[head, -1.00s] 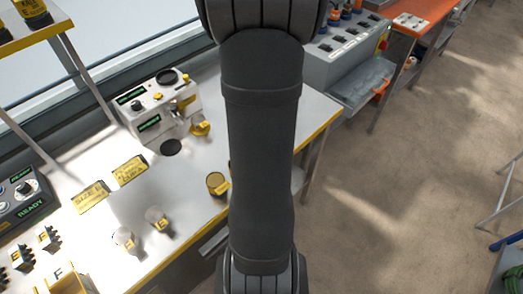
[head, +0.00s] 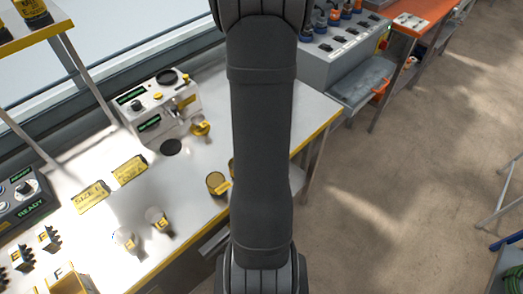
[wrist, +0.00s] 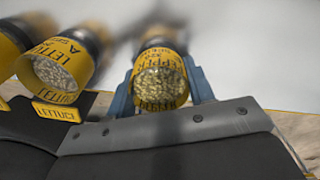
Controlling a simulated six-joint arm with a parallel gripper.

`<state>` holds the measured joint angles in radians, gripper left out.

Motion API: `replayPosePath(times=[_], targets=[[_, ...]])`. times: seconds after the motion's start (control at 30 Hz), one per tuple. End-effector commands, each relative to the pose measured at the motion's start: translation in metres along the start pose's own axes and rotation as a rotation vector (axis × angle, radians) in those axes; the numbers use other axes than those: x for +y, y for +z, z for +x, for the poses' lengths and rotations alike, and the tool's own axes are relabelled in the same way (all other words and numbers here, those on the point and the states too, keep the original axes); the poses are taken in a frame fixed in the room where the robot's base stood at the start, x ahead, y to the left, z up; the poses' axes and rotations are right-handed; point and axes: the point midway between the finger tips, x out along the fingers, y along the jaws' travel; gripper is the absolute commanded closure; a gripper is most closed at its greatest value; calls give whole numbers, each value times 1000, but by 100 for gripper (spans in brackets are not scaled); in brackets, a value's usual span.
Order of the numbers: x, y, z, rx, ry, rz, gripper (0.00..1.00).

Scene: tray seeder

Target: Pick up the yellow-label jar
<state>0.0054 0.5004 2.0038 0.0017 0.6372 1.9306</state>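In the wrist view a yellow-label jar (wrist: 161,75) with pale contents showing at its near end stands between the fingers of my gripper (wrist: 160,90). Its label appears to read PEPPER. One blue-grey finger is close along each side of it; I cannot tell whether they touch it. Two more yellow-label jars, marked LETTUCE, are to its left: one nearer (wrist: 62,65) and one at the picture's left edge (wrist: 15,50). In the head view my gripper is out of sight, and yellow-label jars (head: 33,12) show on the upper shelf.
A small yellow LETTUCE tag (wrist: 57,112) sits below the nearer lettuce jar. In the head view, a white workbench (head: 185,200) carries a white machine (head: 155,105), yellow tags (head: 130,170) and small cups (head: 157,219). The shelf's yellow edge (head: 38,36) is at upper left.

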Motion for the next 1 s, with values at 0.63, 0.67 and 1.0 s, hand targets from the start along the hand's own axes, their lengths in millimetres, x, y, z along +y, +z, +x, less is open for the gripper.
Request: replayPosePath(times=[0.63, 0.67, 1.0], targets=[[-1, 0, -24, -1, -5, 0, 78], [-1, 0, -29, -1, -5, 0, 78], [10, -61, -78, 0, -4, 8, 78]])
